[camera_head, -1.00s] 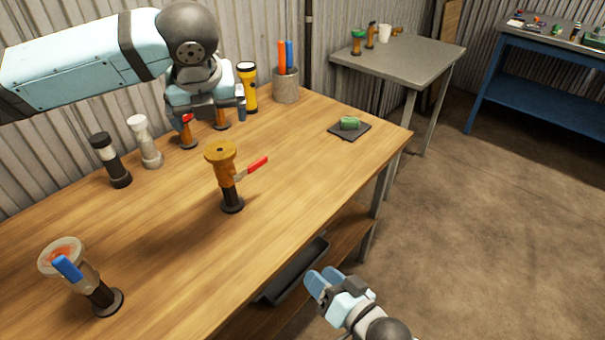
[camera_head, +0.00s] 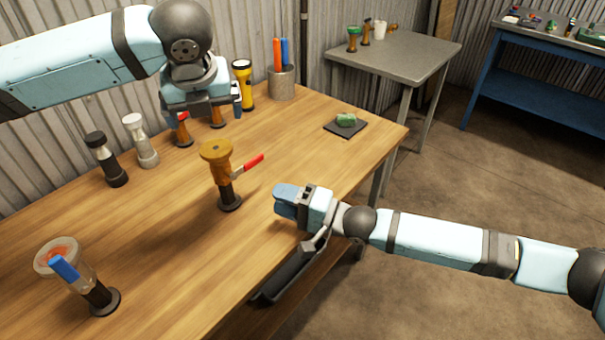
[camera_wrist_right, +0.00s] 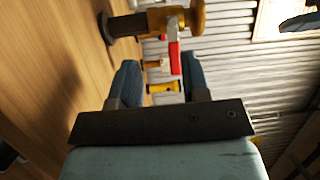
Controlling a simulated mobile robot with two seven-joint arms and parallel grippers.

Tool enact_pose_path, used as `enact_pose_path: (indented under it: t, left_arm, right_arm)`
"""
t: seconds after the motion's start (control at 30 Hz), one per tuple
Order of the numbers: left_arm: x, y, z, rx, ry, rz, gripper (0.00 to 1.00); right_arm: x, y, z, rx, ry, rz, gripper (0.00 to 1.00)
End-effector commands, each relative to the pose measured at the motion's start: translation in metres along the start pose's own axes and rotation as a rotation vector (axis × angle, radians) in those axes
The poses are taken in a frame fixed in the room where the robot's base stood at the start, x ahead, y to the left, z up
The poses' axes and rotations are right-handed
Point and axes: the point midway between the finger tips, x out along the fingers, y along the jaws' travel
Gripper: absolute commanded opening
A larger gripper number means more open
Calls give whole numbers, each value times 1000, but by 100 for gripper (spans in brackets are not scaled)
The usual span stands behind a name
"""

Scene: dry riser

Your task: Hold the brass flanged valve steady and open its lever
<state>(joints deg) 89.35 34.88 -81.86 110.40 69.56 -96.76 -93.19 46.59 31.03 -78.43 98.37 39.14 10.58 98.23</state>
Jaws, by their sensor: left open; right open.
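The brass flanged valve (camera_head: 218,165) stands upright on a black base on the wooden table, its red lever (camera_head: 253,161) pointing out to the right and slightly up. In the right wrist view the valve (camera_wrist_right: 160,22) lies sideways at the top, with the red lever (camera_wrist_right: 174,56) in line with the gap between the fingers. My left gripper (camera_head: 205,112) is open above the back of the table, behind the valve and apart from it. My right gripper (camera_head: 283,197) is open and empty over the table's front edge, right of the valve; its fingers (camera_wrist_right: 157,80) touch nothing.
A valve with a blue lever (camera_head: 65,268) stands at the front left. Black (camera_head: 106,160) and white (camera_head: 140,141) fittings, a yellow flashlight (camera_head: 243,85) and a pen cup (camera_head: 282,83) line the back. A green object (camera_head: 346,119) lies on a dark pad. The table between is clear.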

Motion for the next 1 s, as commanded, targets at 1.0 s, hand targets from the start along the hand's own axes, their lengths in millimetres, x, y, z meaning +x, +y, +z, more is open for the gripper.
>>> enact_pose_path:
  t: [1.0]
  left_arm:
    - [100,0,0,-1,1,2,100]
  right_arm:
    - [-16,-17,-66,196,7,24,43]
